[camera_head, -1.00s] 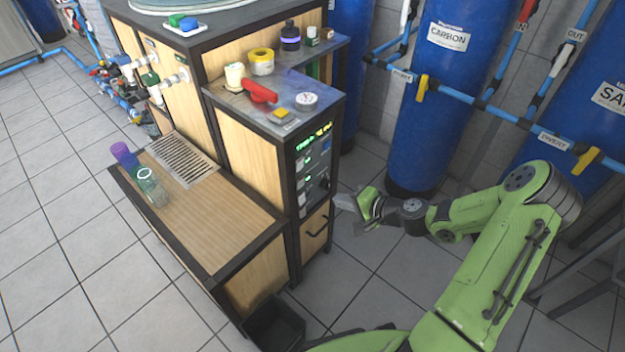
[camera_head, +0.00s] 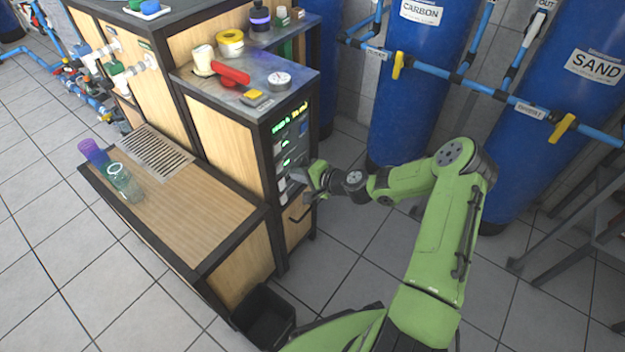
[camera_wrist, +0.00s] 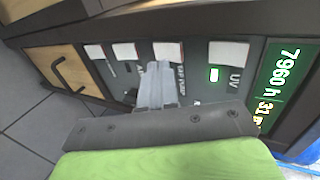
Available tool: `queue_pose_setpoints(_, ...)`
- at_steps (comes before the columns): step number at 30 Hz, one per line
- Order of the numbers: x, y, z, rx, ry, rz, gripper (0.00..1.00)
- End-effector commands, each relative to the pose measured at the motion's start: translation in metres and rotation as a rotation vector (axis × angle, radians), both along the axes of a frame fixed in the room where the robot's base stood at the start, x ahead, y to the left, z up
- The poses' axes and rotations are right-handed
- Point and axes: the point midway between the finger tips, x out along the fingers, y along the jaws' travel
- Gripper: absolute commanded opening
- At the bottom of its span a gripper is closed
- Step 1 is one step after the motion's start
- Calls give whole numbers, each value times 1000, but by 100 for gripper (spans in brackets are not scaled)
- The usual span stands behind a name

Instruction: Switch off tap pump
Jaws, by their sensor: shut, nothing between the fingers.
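The control panel (camera_head: 288,150) is on the narrow end face of the wooden cabinet. In the wrist view, turned sideways, it shows a row of white switches. The tap pump switch (camera_wrist: 168,50) appears beside a partly covered label that seems to read "TAP PUMP". My gripper (camera_wrist: 158,67) is shut and empty, its fingertips in front of the panel just below that switch in the picture. I cannot tell whether they touch. A green lamp (camera_wrist: 213,74) is lit by the UV switch (camera_wrist: 228,52). Any tap pump lamp is hidden by my fingers. In the head view my gripper (camera_head: 303,172) is at the panel.
A green-lit display (camera_wrist: 278,88) is at the panel's end. A drawer handle (camera_wrist: 75,74) sticks out below the switches. Blue tanks (camera_head: 415,90) and pipes stand behind my arm. A black bin (camera_head: 264,318) is on the floor.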

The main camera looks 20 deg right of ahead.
Motion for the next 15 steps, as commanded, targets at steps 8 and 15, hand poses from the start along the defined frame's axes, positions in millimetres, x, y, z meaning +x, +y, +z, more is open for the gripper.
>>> queue_pose_setpoints(8, 30, 20, 5, -2, -1, 1, 0)
queue_pose_setpoints(15, 31, 21, 6, 0, 0, 0, 0)
